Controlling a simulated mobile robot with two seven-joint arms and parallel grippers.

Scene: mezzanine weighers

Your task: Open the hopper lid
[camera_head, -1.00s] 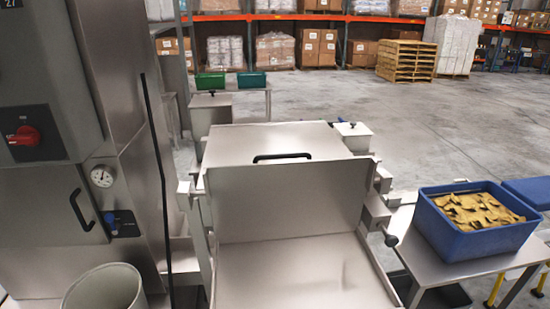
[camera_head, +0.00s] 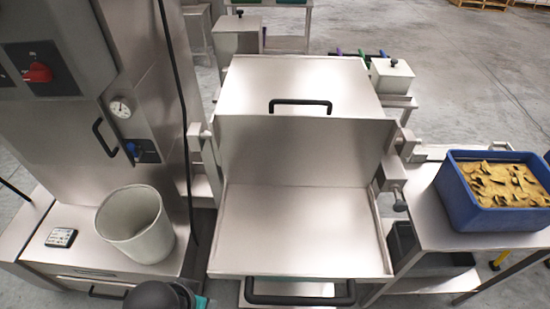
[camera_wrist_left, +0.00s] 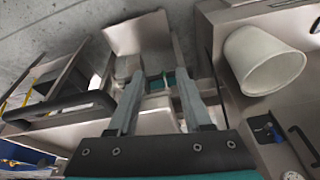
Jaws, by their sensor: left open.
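The steel hopper stands in the middle of the head view. Its upper lid (camera_head: 300,80) lies shut, with a black bar handle (camera_head: 300,103) at its front edge. Below is a shallow steel tray-like surface (camera_head: 290,230) with raised sides, and a second black handle (camera_head: 300,292) at its front. My left gripper (camera_wrist_left: 160,75) is open in the left wrist view, with nothing between its fingers. A thick black bar (camera_wrist_left: 65,108) shows to the left of the fingers, apart from them. In the head view only a dark, teal-trimmed part of my left arm shows at the bottom. My right gripper is not visible.
A pale bin (camera_head: 135,225) stands left of the hopper, beside a steel cabinet with a red switch (camera_head: 37,73). A blue crate (camera_head: 468,200) of brown pieces sits on a side table at right. Open concrete floor (camera_head: 480,90) lies beyond.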

